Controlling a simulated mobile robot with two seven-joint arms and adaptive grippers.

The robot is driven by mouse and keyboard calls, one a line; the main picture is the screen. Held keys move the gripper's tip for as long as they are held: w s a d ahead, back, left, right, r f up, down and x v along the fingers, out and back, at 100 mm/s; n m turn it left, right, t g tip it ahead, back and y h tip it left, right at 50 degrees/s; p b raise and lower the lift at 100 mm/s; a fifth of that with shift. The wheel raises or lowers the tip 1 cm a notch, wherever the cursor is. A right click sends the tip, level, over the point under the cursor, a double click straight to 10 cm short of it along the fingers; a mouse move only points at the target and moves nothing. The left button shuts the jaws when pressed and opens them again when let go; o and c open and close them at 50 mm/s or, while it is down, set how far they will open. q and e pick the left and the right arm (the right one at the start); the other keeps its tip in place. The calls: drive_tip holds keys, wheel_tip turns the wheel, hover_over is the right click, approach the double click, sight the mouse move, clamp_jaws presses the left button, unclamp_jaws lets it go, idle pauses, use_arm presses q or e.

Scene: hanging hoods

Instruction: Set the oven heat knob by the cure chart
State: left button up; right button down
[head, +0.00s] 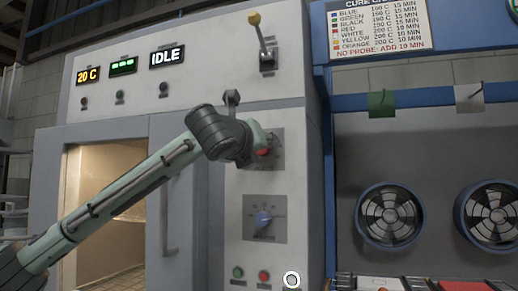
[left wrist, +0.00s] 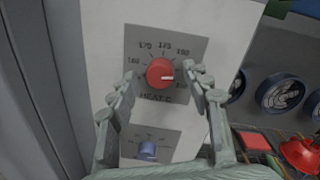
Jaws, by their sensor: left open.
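The red heat knob (head: 263,152) is on the oven's front panel, partly hidden behind my left gripper (head: 258,140) in the head view. In the left wrist view the knob (left wrist: 160,73) sits on a grey plate marked HEAT C, and its white mark points right, toward the high end of the scale. My left gripper (left wrist: 159,76) is open, with one finger on each side of the knob; I cannot tell whether they touch it. The cure chart (head: 378,25) hangs at upper right, listing colours with temperatures and minutes. My right gripper is not in view.
A blue knob (head: 263,218) sits below the heat knob, with green (head: 238,272) and red (head: 264,277) buttons lower. A yellow-tipped lever (head: 260,40) is above. Displays read 20 C (head: 88,75) and IDLE (head: 167,57). Green (head: 381,103) and white (head: 469,97) tags hang right.

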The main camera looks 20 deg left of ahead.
use_arm(q)
drive_tip(key=s, duration=1.2)
drive_tip(key=shift+d+f, duration=0.15)
